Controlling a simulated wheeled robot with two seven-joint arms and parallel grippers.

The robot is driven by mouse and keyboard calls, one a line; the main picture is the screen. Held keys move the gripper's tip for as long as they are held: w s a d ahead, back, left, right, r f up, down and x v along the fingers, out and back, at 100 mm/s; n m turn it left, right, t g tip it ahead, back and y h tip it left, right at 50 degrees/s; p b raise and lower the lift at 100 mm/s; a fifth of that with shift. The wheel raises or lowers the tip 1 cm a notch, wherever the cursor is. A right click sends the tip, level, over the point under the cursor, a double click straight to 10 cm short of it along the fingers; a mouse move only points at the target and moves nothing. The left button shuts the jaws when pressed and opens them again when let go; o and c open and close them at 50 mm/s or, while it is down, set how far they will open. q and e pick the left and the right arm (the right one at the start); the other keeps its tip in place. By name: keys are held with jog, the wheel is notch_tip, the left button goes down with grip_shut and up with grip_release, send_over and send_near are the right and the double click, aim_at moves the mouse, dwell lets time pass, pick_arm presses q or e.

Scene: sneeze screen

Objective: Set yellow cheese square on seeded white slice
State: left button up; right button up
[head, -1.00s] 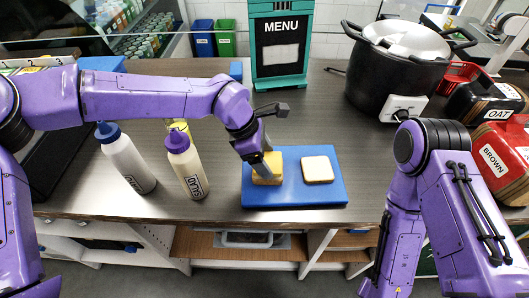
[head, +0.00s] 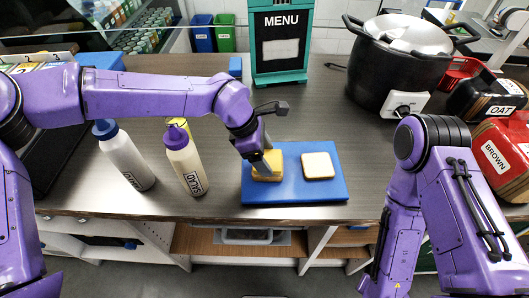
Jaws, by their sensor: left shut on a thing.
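The yellow cheese square (head: 272,174) is on the left part of a blue board (head: 295,193). My left gripper (head: 264,168) comes down over its left side and is shut on it; the fingers hide part of it. I cannot tell whether the cheese touches the board or is slightly raised. A pale, whitish bread slice with a tan crust (head: 318,166) lies flat on the board to the right of the cheese, with a small gap between. Seeds are too small to make out. My right arm shows at the right, but its gripper is out of view.
Two squeeze bottles, one blue-capped (head: 125,158) and one purple-capped (head: 187,165), stand left of the board. A black cooker (head: 392,75) stands at the back right, and a menu stand (head: 279,50) at the back. The counter behind the board is clear.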

pick_arm(q)
jog(key=shift+f, duration=0.25)
jog(key=o, duration=1.1)
jog(key=b+v, duration=0.2)
jog(key=v, duration=0.8)
jog(key=shift+a+r, duration=0.1)
jog(key=shift+r, duration=0.15)
